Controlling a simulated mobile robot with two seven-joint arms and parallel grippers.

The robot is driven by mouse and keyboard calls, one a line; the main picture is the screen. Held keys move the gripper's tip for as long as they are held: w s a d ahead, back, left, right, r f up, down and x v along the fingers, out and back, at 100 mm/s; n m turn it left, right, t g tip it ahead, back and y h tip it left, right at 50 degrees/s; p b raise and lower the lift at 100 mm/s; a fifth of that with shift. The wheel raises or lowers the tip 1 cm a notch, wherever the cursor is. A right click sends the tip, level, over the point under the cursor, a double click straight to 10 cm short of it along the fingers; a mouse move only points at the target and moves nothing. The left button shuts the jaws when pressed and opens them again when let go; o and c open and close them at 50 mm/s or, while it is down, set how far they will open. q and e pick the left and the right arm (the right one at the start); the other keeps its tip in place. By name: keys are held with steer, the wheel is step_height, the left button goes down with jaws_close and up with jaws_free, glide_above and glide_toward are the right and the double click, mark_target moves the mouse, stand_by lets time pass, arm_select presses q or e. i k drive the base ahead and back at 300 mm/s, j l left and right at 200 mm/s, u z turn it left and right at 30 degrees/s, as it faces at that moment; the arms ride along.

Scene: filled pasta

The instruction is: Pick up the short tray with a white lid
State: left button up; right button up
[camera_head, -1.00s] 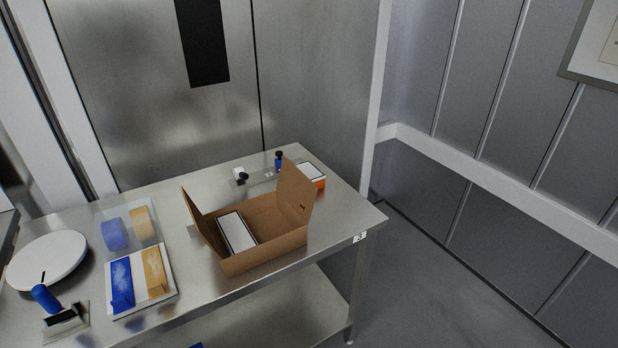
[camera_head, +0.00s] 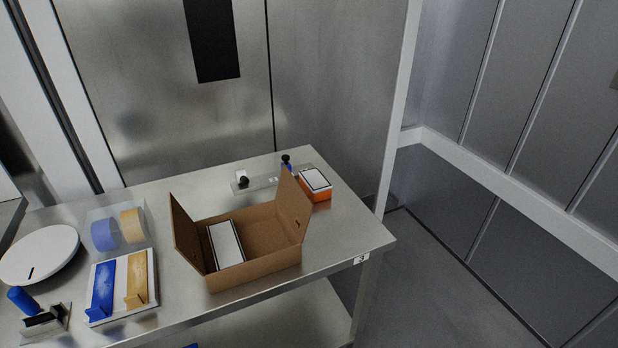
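A white-topped tray with a dark rim (camera_head: 226,244) lies inside an open cardboard box (camera_head: 254,277), against its left side. A second, short tray with a white lid and orange sides (camera_head: 316,187) sits on the steel table behind and to the right of the box. The box's flaps stand up at left and right. Neither of my grippers shows in the head view.
The steel table (camera_head: 350,232) has a bare strip on its right. A white round disc (camera_head: 40,255), a clear bin with blue and yellow rolls (camera_head: 118,229), and a white board with blue and yellow pieces (camera_head: 150,290) occupy the left. Small black-knobbed items (camera_head: 243,182) stand at the back.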

mark_target(315, 184)
steer(key=i+l+u, duration=0.4)
steer(key=l, duration=0.35)
steer(key=i+l+u, duration=0.1)
steer(key=l+u, duration=0.25)
steer(key=l, duration=0.45)
steer(key=i+l+u, duration=0.1)
steer(key=l+u, duration=0.3)
steer(key=l, duration=0.5)
steer(key=l+u, duration=0.4)
steer(key=l, duration=0.5)
